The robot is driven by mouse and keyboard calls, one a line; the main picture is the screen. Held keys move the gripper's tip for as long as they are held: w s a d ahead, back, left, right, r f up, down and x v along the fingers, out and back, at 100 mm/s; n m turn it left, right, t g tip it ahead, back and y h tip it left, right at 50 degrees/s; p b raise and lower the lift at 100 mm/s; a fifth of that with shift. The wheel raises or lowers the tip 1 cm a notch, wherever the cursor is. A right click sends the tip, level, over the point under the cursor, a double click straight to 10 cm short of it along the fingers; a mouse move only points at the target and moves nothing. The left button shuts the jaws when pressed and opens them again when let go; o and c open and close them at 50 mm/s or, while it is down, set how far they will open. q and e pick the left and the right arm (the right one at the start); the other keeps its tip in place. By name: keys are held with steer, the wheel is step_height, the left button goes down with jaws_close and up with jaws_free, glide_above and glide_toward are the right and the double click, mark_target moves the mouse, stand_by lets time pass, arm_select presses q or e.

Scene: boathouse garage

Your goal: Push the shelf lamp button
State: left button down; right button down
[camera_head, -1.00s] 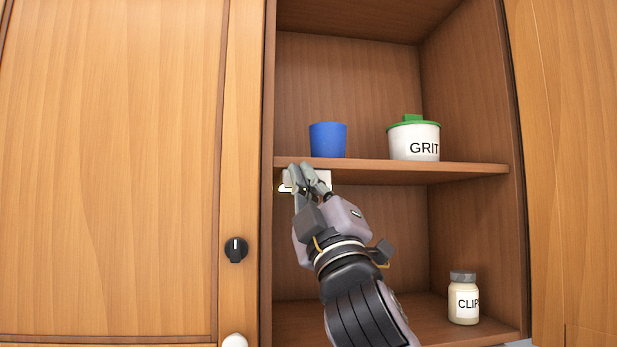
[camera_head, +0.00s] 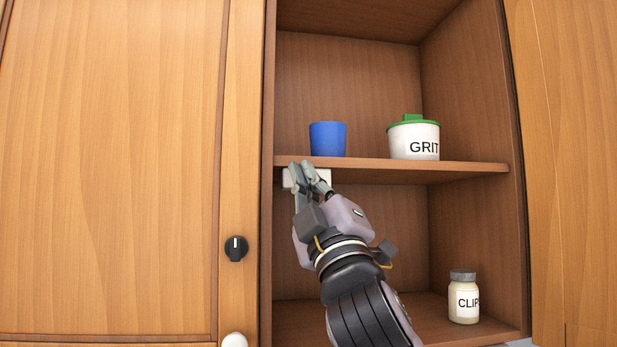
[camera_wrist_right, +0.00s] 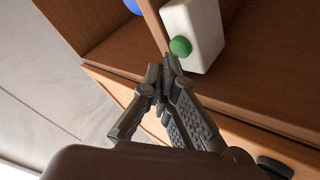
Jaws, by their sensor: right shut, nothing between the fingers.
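The shelf lamp (camera_head: 322,176) is a white box under the cabinet's middle shelf, partly hidden behind my right gripper (camera_head: 305,168) in the head view. In the right wrist view the white box (camera_wrist_right: 196,32) shows plainly, with a round green button (camera_wrist_right: 180,46) on its face. My right gripper also shows there (camera_wrist_right: 161,70), its fingers shut and empty. The fingertips are very close to the green button; I cannot tell whether they touch it. My left gripper is not in view.
A blue cup (camera_head: 328,139) and a white GRIT pot (camera_head: 414,139) with a green lid stand on the middle shelf (camera_head: 450,168). A CLIPS jar (camera_head: 463,298) stands below at right. A black knob (camera_head: 236,248) and a white knob (camera_head: 235,340) are left of the opening.

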steer(key=s+d+b, duration=0.1)
steer(key=s, duration=0.5)
steer(key=shift+d, duration=0.1)
stand_by(0.4)
